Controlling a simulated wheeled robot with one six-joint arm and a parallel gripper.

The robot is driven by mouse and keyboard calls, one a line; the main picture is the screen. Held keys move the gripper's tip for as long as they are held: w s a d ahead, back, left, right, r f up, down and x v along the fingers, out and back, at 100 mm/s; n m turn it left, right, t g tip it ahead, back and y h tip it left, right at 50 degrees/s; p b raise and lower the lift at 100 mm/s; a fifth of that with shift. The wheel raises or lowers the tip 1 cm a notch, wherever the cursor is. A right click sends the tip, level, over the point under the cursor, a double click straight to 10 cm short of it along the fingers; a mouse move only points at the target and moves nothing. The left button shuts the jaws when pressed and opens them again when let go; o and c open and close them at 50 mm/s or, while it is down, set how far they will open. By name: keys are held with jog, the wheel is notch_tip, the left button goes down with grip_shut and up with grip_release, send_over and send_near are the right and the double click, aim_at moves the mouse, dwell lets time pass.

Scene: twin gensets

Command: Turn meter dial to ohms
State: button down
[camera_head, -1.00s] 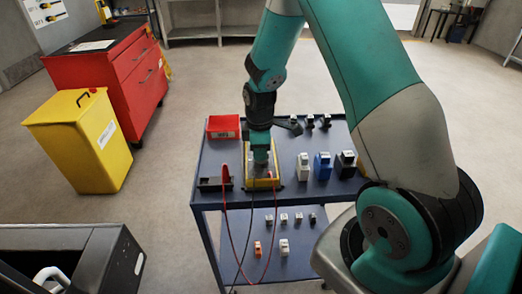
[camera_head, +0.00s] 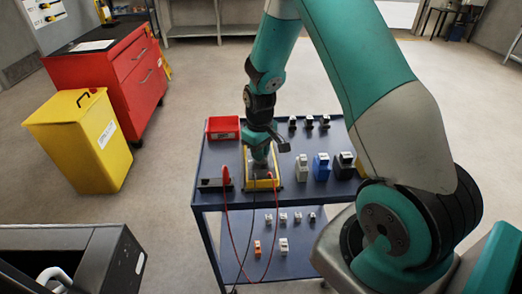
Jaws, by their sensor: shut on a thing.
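The yellow-edged meter (camera_head: 262,184) lies on the top shelf of the blue cart, with red and black leads hanging from its near end. My gripper (camera_head: 261,164) points down over the meter and covers most of its face. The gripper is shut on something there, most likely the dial. The dial, its pointer and its markings are hidden, so its setting cannot be read.
The blue cart (camera_head: 207,160) also bears a red bin (camera_head: 223,127), a dark holder with a red probe (camera_head: 215,184), and several small white, blue and black items on the right. More small parts lie on its lower shelf. A yellow bin (camera_head: 82,140) and red cabinet (camera_head: 120,75) stand left.

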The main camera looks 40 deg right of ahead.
jog(key=m, duration=0.4)
jog(key=shift+d+m, duration=0.1)
jog(key=shift+m, duration=0.2)
jog(key=shift+m+p, duration=0.4)
jog(key=shift+m, duration=1.5)
jog(key=c, duration=1.1)
grip_release()
notch_tip(320, 180, up, 18)
jog(key=shift+f+b, duration=0.25)
jog(key=shift+b, duration=0.1)
